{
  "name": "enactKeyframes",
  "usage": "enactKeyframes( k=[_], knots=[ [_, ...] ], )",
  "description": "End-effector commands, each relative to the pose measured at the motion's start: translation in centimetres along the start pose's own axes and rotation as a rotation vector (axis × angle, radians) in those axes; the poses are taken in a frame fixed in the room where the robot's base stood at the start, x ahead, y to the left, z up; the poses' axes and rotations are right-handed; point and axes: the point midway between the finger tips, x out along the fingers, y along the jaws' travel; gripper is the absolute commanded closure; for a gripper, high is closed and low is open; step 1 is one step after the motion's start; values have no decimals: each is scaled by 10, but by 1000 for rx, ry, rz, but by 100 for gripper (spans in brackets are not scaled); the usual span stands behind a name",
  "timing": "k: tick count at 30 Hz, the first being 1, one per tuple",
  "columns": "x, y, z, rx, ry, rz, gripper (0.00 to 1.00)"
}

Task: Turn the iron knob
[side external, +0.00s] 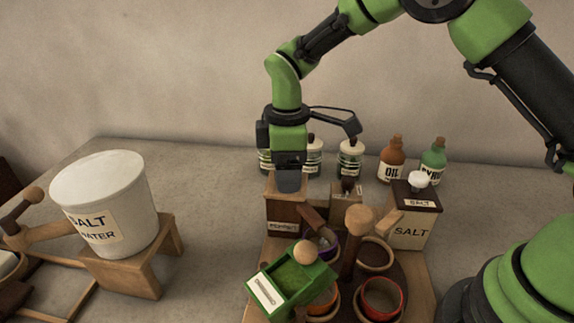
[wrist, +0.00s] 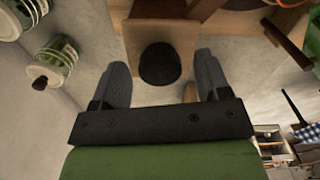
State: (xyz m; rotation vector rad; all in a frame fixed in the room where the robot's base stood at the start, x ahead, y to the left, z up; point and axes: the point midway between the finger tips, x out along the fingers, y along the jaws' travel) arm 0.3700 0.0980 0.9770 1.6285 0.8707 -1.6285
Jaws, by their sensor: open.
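The iron knob (wrist: 160,63) is a dark, round knob on a wooden box (wrist: 137,25), seen from above in the wrist view. My gripper (wrist: 162,72) is open, with one grey finger on each side of the knob. A gap shows between each finger and the knob. In the side view my gripper (side external: 290,181) points down at the top of the dark brown wooden box (side external: 285,210), which has a small label. The knob is hidden behind the fingers there.
Beside the box are a salt box (side external: 411,234) with a white knob, a green box (side external: 291,281) and a red cup (side external: 381,298). Bottles (side external: 391,161) and jars (side external: 350,160) stand behind. A white salt-water bucket (side external: 106,205) is at left, with bare counter between.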

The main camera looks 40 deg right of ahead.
Motion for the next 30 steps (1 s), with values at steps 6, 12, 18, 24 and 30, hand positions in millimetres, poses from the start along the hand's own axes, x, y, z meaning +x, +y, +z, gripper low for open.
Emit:
enactKeyframes(
  k=[6, 12, 18, 24, 30],
  knots=[
    [0, 0, 0, 0, 0, 0, 63],
    [-1, 0, 0, 1, 0, 0, 80],
    [-1, 0, 0, 32, 0, 0, 80],
    [-1, 0, 0, 132, 0, 0, 80],
    [-1, 0, 0, 298, 0, 1, 80]
  ],
)
